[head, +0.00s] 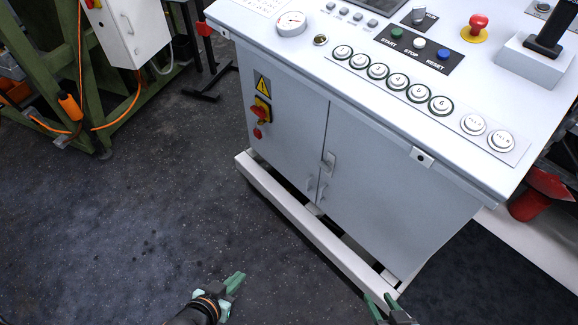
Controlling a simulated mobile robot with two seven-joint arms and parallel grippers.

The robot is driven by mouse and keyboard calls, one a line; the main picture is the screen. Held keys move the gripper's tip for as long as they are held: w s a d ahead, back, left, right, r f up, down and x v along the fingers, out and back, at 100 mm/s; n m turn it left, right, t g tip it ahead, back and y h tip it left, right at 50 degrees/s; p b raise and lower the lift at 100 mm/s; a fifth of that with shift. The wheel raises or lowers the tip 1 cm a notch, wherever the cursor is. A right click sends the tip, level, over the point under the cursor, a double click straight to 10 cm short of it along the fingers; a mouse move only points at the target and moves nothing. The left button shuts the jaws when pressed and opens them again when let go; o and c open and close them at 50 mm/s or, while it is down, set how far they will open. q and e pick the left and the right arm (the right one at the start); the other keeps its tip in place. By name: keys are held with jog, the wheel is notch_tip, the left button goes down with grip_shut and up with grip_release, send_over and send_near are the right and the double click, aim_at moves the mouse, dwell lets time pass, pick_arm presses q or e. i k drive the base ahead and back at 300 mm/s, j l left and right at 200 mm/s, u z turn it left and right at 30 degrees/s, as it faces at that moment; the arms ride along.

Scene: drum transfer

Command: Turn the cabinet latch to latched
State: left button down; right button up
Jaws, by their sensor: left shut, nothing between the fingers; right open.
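The grey control cabinet (400,215) stands in the centre and right of the head view, with two doors on its front. The latch (328,163) is a small pale metal piece at the seam between the doors. Its exact turn is too small to tell. Two small door handles show below it, a left one (310,187) and a right one (322,191). My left gripper (238,280) is shut and empty, over the floor in front of the cabinet and apart from it. My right gripper (380,303) is open at the bottom edge, apart from the latch and partly cut off.
A white base rail (290,225) runs along the cabinet's foot. A red and yellow switch (260,110) sticks out of the left door. The top panel carries buttons and a red emergency stop (478,22). A green frame (60,75) stands at left. The dark floor (130,220) is clear.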

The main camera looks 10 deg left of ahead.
aim_at(326, 167)
jog(key=i+j+z, duration=0.1)
jog(key=z, duration=0.25)
jog(key=j+z, duration=0.2)
jog(key=z, duration=0.2)
jog(key=i+j+z, duration=0.2)
jog(key=j, duration=0.25)
jog(key=j+z, duration=0.25)
jog(key=j, duration=0.15)
jog(key=j+z, duration=0.1)
jog(key=j, duration=0.85)
